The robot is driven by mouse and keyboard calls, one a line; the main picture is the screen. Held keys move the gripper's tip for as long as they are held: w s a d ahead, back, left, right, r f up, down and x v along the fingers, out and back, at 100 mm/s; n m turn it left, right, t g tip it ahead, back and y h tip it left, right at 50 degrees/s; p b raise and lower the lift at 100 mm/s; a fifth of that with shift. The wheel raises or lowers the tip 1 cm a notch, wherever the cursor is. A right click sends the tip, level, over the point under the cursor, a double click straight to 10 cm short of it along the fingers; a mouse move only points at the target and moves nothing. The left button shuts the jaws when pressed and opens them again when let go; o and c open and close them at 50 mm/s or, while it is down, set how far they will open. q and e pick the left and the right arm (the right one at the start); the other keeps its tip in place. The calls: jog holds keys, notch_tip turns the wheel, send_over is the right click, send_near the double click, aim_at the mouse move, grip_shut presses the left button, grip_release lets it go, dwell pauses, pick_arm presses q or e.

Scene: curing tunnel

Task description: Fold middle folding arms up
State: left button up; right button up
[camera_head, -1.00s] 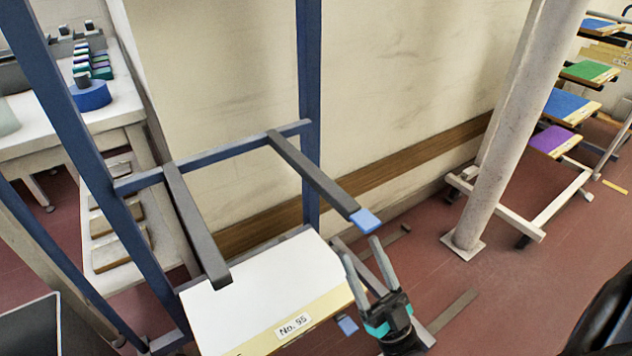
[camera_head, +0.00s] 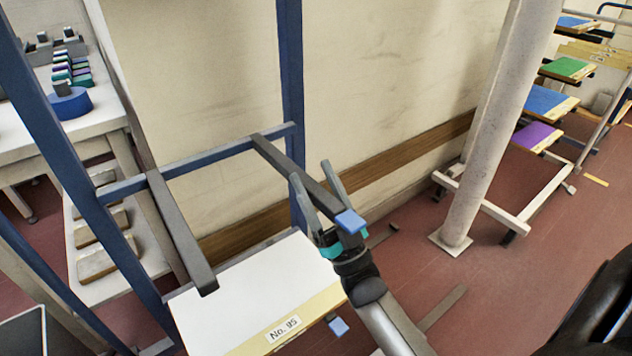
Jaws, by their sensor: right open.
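The blue rack (camera_head: 90,190) stands at the left. Its middle level has two dark grey folding arms reaching out toward me from a blue crossbar (camera_head: 200,160). The left folding arm (camera_head: 180,235) shows no coloured tip. The right folding arm (camera_head: 285,165) ends in a blue tip (camera_head: 350,221). Both stick out, above a white board (camera_head: 250,285) labelled No. 95. My right gripper (camera_head: 310,171) is open, with one finger on each side of the right folding arm near its outer half. I cannot tell whether the fingers touch it. My left gripper is not in view.
Another blue tip (camera_head: 338,327) shows below the board's edge. A pale round pillar (camera_head: 490,130) stands to the right on the red floor. A wall (camera_head: 390,70) is close behind the rack. A shelf rack with coloured boards (camera_head: 545,100) stands far right.

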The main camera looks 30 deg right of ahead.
grip_shut()
dwell(0.5)
dwell(0.9)
